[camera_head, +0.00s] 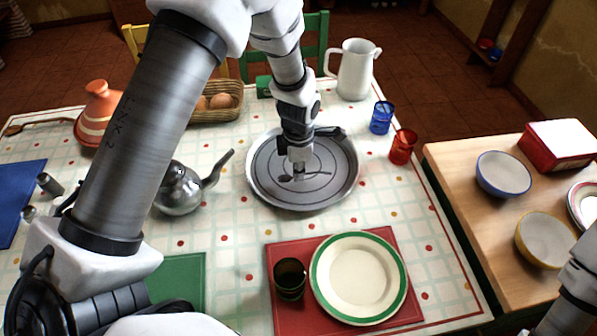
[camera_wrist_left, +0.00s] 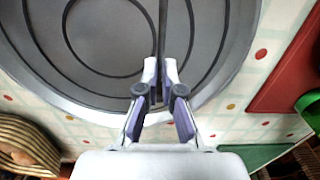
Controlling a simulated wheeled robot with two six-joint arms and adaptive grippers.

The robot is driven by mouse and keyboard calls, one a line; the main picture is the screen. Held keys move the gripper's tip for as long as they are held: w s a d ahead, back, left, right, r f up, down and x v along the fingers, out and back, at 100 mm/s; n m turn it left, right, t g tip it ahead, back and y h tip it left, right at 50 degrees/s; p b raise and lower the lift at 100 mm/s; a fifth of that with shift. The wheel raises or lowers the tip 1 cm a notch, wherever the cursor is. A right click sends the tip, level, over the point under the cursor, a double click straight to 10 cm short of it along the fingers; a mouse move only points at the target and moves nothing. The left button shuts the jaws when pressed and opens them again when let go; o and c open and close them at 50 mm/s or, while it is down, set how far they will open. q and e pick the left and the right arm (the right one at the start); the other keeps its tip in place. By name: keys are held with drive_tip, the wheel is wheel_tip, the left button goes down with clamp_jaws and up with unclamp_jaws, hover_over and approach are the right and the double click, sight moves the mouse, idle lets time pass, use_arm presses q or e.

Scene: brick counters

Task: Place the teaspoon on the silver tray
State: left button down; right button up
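The round silver tray (camera_head: 262,190) sits on the checked tablecloth in the middle of the head view; its grey ringed surface also fills the top of the left wrist view (camera_wrist_left: 100,45). The teaspoon (camera_head: 318,174) is thin and dark and shows over the tray. Its handle runs between my left fingertips in the wrist view (camera_wrist_left: 162,25). My left gripper (camera_head: 299,172) points down over the tray, with its fingers (camera_wrist_left: 160,75) close together on the teaspoon. I cannot tell whether the spoon touches the tray. My right gripper is out of view; only part of that arm shows at lower right.
A metal teapot (camera_head: 180,188) stands left of the tray. A white pitcher (camera_head: 354,70), a blue glass (camera_head: 381,117) and a red glass (camera_head: 403,147) stand behind and right. A green-rimmed plate (camera_head: 360,278) and dark cup (camera_head: 290,278) are in front. A basket (camera_head: 228,112) holds eggs.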

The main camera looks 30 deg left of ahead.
use_arm(q)
drive_tip(key=shift+f, duration=0.75)
drive_tip(key=shift+f, duration=0.15)
drive_tip(key=c, duration=1.3)
unclamp_jaws()
wheel_tip(320, 180, up, 12)
drive_tip(key=shift+r, duration=0.25)
